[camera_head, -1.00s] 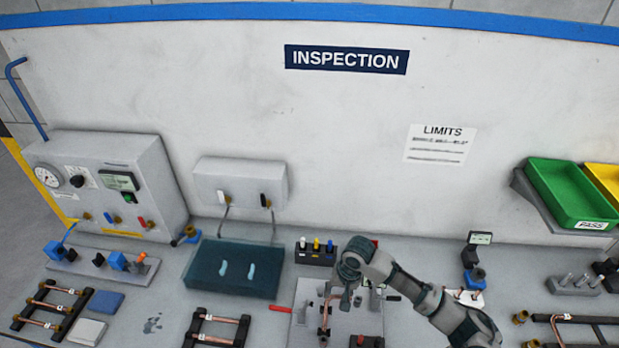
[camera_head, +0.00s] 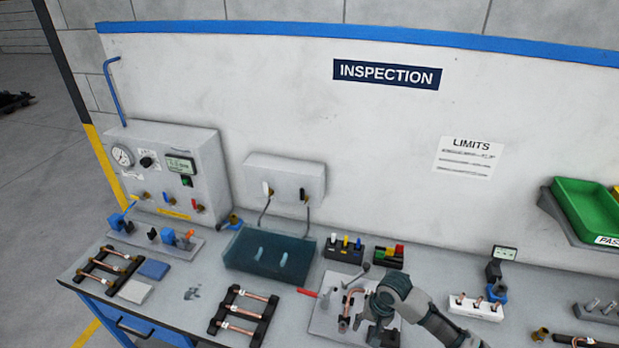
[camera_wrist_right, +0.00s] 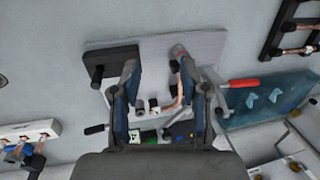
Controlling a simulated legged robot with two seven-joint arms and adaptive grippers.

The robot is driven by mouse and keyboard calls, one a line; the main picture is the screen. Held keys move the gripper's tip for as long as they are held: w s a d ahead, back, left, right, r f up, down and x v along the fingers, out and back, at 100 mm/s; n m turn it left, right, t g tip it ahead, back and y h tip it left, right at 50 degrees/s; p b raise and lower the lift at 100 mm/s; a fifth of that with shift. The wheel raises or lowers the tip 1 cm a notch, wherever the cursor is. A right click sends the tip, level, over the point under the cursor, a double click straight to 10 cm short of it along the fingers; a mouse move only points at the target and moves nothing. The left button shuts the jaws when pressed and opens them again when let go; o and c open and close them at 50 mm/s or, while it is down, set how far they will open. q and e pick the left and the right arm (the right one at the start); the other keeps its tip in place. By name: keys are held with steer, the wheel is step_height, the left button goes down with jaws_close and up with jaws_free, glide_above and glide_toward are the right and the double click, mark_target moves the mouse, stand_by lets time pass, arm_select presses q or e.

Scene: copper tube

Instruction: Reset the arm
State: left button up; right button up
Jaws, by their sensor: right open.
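My right arm comes in from the lower right of the head view. Its gripper (camera_head: 378,322) is over the right part of a light fixture plate (camera_head: 325,318). In the right wrist view the two fingers of the gripper (camera_wrist_right: 150,90) are spread apart, with the plate (camera_wrist_right: 215,45) beyond them. A bent copper tube (camera_head: 347,302) stands on the plate; it also shows between the fingers, near one of them, in the wrist view (camera_wrist_right: 181,92). I cannot tell whether they touch. The fingers hold nothing that I can see. My left gripper is not in view.
A red-handled clamp (camera_head: 307,292) is at the plate's left. A white block with copper fittings (camera_head: 475,307) and a green bin (camera_head: 588,208) are to the right.

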steer(key=s+a+f+n+t+y, duration=0.2)
steer(key=s+a+f+n, duration=0.35)
steer(key=s+f, duration=0.4)
steer(key=s+d+f+t+h, duration=0.1)
steer(key=s+d+h, duration=0.1)
steer(key=s+d, duration=0.45)
steer(key=s+d+h, duration=0.2)
steer(key=s+d, duration=0.2)
steer(key=s, duration=0.5)
step_height(320, 180, down, 30)
steer(key=s+g+b, duration=0.1)
steer(key=b, duration=0.4)
arm_select(q)
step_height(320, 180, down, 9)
steer(key=b, duration=0.4)
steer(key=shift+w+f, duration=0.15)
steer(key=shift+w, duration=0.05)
arm_select(e)
steer(key=s+d+f+g, duration=0.1)
steer(key=s+d+f, duration=0.2)
steer(key=s+f, duration=1.5)
step_height(320, 180, down, 4)
steer(key=shift+s+d+f+g, duration=0.15)
steer(key=shift+s+g, duration=0.1)
steer(key=shift+g, duration=0.05)
